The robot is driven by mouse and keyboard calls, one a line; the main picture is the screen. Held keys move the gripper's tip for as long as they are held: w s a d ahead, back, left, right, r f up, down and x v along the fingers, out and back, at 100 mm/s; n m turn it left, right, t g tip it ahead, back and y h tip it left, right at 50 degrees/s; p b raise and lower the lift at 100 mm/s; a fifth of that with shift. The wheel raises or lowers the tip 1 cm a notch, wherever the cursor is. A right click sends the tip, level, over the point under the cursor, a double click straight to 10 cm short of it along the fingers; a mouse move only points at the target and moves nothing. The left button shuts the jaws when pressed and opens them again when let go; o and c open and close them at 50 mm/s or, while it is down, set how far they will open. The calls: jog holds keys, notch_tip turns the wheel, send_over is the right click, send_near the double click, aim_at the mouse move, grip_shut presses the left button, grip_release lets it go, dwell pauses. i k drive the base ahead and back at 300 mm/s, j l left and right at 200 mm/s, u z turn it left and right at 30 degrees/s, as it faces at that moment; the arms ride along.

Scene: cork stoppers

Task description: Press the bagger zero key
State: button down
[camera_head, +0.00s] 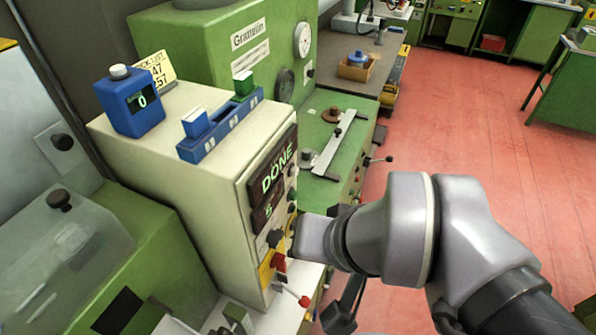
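A cream cabinet (218,225) stands left of centre, with a control panel on its right-hand face. An upper display (272,172) reads DONE, and a smaller one (268,212) below shows a digit that looks like 5. Small round buttons (292,171) run down beside the displays. I cannot read their labels, so I cannot tell which is the bagger zero key. My arm comes in from the lower right, and its end, my gripper (312,240), is close to the panel's lower right edge. I cannot see its fingertips clearly, nor whether it touches the panel.
A red knob (278,262) on a yellow plate and a red-tipped lever (304,301) sit low on the panel. A blue counter (130,101) reading 0 and a blue rack (222,124) stand on the cabinet. Green machines stand around it. Red floor (440,120) is open to the right.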

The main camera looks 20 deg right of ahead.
aim_at(294, 170)
jog(key=k+z, duration=0.2)
jog(key=z, duration=0.2)
jog(key=k+l+z, duration=0.1)
jog(key=z, duration=0.3)
jog(key=k+l+z, duration=0.2)
jog(key=z, duration=0.2)
